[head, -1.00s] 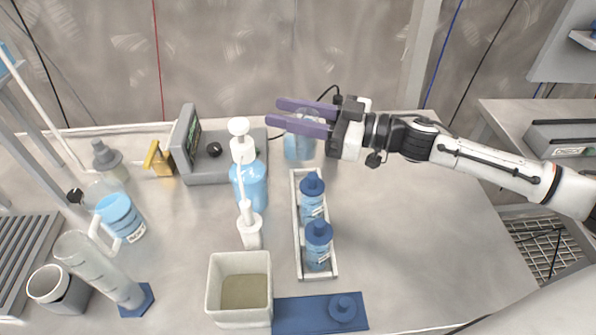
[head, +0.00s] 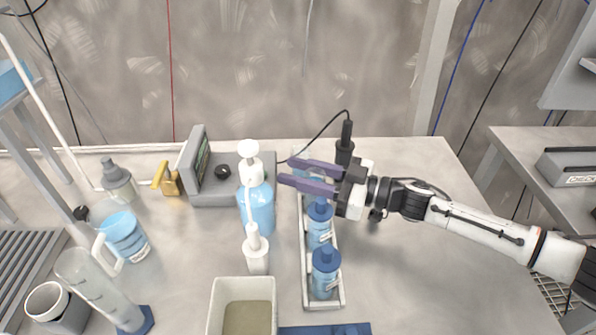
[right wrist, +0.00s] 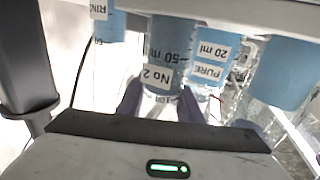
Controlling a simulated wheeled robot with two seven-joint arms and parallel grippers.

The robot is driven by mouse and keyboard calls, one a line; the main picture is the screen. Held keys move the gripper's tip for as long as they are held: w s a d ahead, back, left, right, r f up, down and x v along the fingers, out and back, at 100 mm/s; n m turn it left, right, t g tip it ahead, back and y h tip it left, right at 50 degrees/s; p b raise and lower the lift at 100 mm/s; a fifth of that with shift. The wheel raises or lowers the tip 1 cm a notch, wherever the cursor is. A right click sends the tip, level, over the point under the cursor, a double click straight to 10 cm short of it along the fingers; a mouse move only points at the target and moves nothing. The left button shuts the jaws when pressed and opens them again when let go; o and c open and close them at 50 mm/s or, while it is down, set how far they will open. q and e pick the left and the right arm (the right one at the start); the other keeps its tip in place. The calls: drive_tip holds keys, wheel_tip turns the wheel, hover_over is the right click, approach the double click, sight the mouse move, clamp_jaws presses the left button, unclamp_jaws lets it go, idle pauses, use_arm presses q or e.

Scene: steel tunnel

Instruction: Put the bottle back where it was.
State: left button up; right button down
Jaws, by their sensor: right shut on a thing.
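My right gripper (head: 285,171) reaches in from the right, over the far end of the white rack (head: 308,292). It is shut on a bottle, which the fingers largely hide in the head view. In the right wrist view, a bottle with blue contents and a "No 2" label (right wrist: 165,60) sits between the purple fingers (right wrist: 160,103). Two blue-capped bottles stand in the rack, a middle one (head: 319,232) and a near one (head: 325,284). I cannot tell whether the held bottle touches the rack. My left gripper is not in view.
A blue pump bottle (head: 257,208) and a small white bottle (head: 257,255) stand close left of the rack. A grey device (head: 222,190) is behind them. A square beige container (head: 242,289) is in front. A black upright tool with a cable (head: 345,148) stands behind my gripper. Bench space to the right is clear.

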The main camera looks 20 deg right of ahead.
drive_tip(key=c, duration=1.2)
unclamp_jaws()
drive_tip(key=v, duration=1.2)
drive_tip(key=shift+r+b, duration=0.2)
drive_tip(key=shift+b, duration=0.15)
